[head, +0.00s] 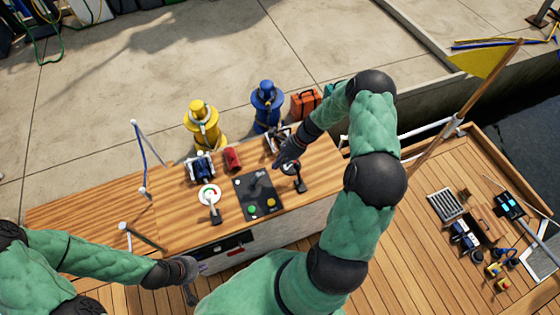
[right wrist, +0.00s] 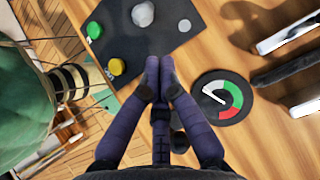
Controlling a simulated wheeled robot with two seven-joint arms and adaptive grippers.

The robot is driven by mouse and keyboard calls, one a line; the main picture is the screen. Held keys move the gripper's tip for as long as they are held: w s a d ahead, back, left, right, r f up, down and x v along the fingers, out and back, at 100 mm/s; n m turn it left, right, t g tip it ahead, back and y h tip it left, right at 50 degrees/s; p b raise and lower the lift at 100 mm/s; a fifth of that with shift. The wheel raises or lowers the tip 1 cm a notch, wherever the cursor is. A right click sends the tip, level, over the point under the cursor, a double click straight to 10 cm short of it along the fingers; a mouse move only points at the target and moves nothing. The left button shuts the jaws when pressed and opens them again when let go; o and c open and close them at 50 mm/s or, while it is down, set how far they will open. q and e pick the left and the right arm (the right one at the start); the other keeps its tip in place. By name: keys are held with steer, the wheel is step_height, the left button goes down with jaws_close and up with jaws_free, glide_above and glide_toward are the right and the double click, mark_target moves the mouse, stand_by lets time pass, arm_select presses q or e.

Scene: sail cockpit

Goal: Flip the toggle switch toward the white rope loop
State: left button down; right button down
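A dark panel (head: 243,190) on the wooden console top carries a grey stubby switch, a green button (head: 252,209) and a yellow button (head: 271,202). The switch's pale tip (right wrist: 143,13) shows at the top of the right wrist view. My right gripper (head: 284,160) is low beside the panel's right end. In the right wrist view its fingertips (right wrist: 158,65) are together, just off the panel's edge, with nothing visible between them. My left gripper (head: 192,268) hangs in front of the console; its opening is unclear. I cannot clearly make out a white rope loop.
A round gauge (right wrist: 222,95) lies right of my right fingers in the wrist view; another gauge (head: 208,194) is left of the panel. A red cylinder (head: 232,158) and winch-like fittings (head: 201,166) stand along the back.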

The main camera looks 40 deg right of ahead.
mark_target(256, 180)
steer(key=b+x, duration=0.1)
steer(key=x, duration=0.4)
steer(key=shift+w+a+f, duration=0.1)
steer(key=shift+a+f, duration=0.1)
steer(key=shift+f, duration=0.1)
steer(key=shift+a+r+p, duration=0.1)
steer(key=shift+r+p, duration=0.2)
steer(key=shift+p, duration=0.25)
steer(key=shift+h, duration=0.3)
steer(key=shift+p, duration=0.3)
